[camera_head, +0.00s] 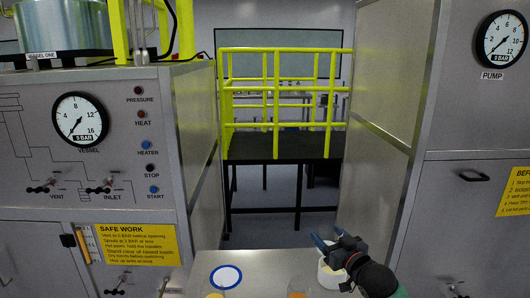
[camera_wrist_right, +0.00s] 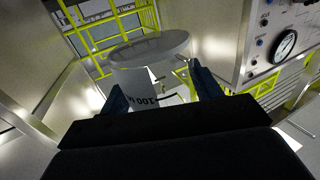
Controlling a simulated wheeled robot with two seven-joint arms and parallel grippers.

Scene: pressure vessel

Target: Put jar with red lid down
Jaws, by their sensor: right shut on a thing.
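My right gripper (camera_head: 324,250) is at the lower right of the head view, over the near bench. Its blue fingers are shut on a pale container (camera_head: 334,275). In the right wrist view the pale container (camera_wrist_right: 137,86) stands between the fingers, with a dark "100" mark and a wide grey round top (camera_wrist_right: 150,47). No red lid shows on it. Whether its base touches the bench is hidden. A small reddish-brown topped vessel (camera_head: 297,289) is cut off by the bottom edge, left of the gripper; I cannot tell if it is a jar. My left gripper is not in view.
The grey bench top (camera_head: 262,262) has a white disc with a blue rim (camera_head: 226,277) and a vessel with yellow content (camera_head: 215,295). Cabinets with a vessel gauge (camera_head: 80,119) and a pump gauge (camera_head: 502,39) flank it. A yellow railing (camera_head: 277,104) stands behind.

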